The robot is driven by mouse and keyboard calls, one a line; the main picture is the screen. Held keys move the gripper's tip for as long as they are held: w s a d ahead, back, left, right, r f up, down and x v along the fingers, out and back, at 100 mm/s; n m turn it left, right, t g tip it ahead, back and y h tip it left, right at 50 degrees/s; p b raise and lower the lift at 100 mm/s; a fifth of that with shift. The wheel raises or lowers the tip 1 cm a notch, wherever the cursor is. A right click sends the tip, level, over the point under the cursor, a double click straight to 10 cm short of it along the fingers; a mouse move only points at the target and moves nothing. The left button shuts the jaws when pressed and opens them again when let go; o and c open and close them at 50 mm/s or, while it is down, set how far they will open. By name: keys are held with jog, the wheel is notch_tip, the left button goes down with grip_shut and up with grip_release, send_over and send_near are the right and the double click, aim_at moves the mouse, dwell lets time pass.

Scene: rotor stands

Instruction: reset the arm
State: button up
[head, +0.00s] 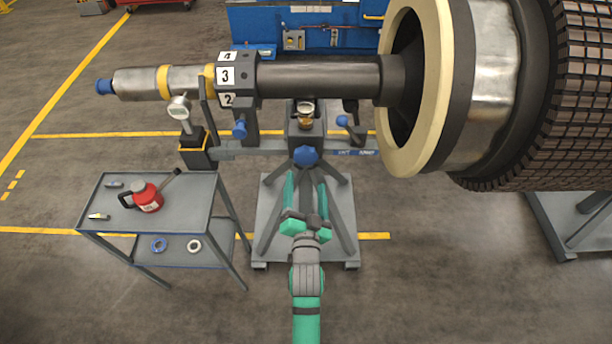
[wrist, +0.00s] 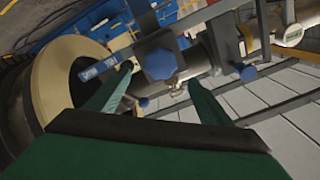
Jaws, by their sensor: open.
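My green arm (head: 307,318) reaches forward from the bottom centre of the head view. My gripper (head: 306,184) is open, its two green fingers apart and nothing seen between them. It is in front of the rotor stand (head: 305,133), below the blue star knob (head: 305,156) in the picture. In the wrist view my gripper (wrist: 161,77) also shows open, with the blue knob (wrist: 160,64) seen between and beyond the fingertips. I cannot tell the exact gap to the stand.
A grey cart (head: 190,215) with a red oil can (head: 147,197) stands at left. A dial gauge (head: 179,107) stands by the shaft. Floor right of my arm is clear.

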jog(key=shift+s, duration=0.6)
jog(key=s+f+n+g, duration=0.2)
jog(key=s+n, duration=0.4)
jog(key=s, duration=3)
jog(key=shift+f+n+g, duration=0.3)
jog(key=shift+f+n, duration=0.05)
jog(key=shift+n, duration=0.05)
